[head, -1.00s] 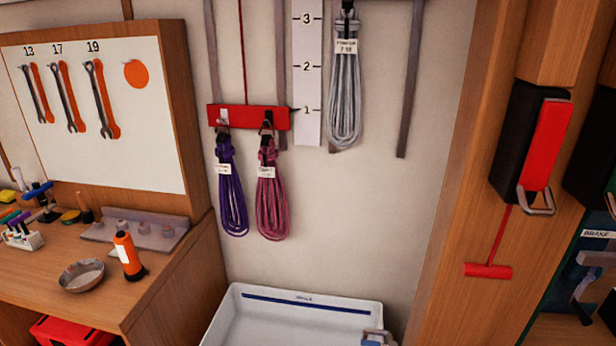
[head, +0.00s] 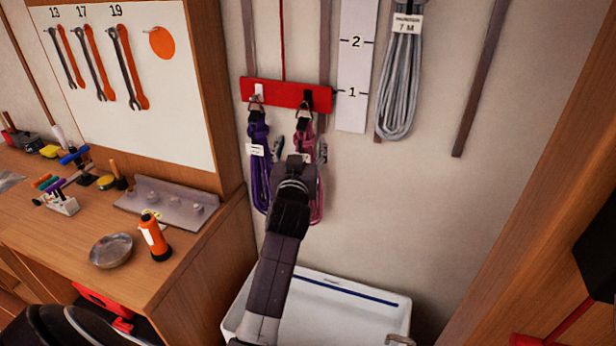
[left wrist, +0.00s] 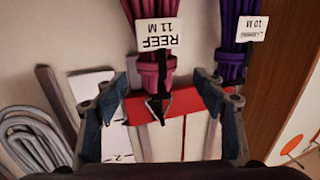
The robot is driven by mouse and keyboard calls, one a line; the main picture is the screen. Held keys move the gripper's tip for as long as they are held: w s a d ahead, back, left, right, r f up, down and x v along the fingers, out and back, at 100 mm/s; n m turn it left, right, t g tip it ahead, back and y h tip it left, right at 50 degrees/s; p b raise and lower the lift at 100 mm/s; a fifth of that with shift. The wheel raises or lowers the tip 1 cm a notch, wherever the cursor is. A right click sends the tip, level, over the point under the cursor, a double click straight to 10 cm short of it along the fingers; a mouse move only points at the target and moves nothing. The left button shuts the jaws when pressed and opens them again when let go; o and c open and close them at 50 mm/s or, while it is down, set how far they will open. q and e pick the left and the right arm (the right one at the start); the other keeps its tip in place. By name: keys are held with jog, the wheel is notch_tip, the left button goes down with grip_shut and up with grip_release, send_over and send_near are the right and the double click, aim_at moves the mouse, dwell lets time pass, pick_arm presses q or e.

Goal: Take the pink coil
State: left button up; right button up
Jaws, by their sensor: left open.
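The pink coil (head: 317,207) hangs by a metal clip from the right hook of a red bar (head: 285,93) on the wall. My left gripper (head: 299,148) is in front of it, and my arm hides much of its middle. In the left wrist view, which is upside down, the pink coil (left wrist: 154,72) with its "REEF 11 M" tag lies between the two spread fingers (left wrist: 162,85). The fingers stand either side of its bound neck and clip, apart from it. The purple coil (head: 260,180) hangs close by on the left. My right gripper is not in view.
A grey coil (head: 401,85) hangs to the right beside a numbered strip (head: 353,70). A white tub (head: 375,315) stands below. The workbench (head: 185,285) on the left holds a metal bowl (head: 111,251) and an orange bottle (head: 154,238). Wall right of the pink coil is bare.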

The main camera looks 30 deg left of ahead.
aim_at(305, 134)
pick_arm(q)
jog(key=p+x, duration=0.1)
jog(key=x, duration=0.3)
jog(key=shift+w+d+p, duration=0.1)
jog(key=shift+w+p, duration=0.15)
jog(key=shift+p, duration=0.15)
jog(key=shift+w+a, duration=0.25)
jog(key=shift+w, duration=0.2)
jog(key=shift+f, duration=0.1)
grip_shut()
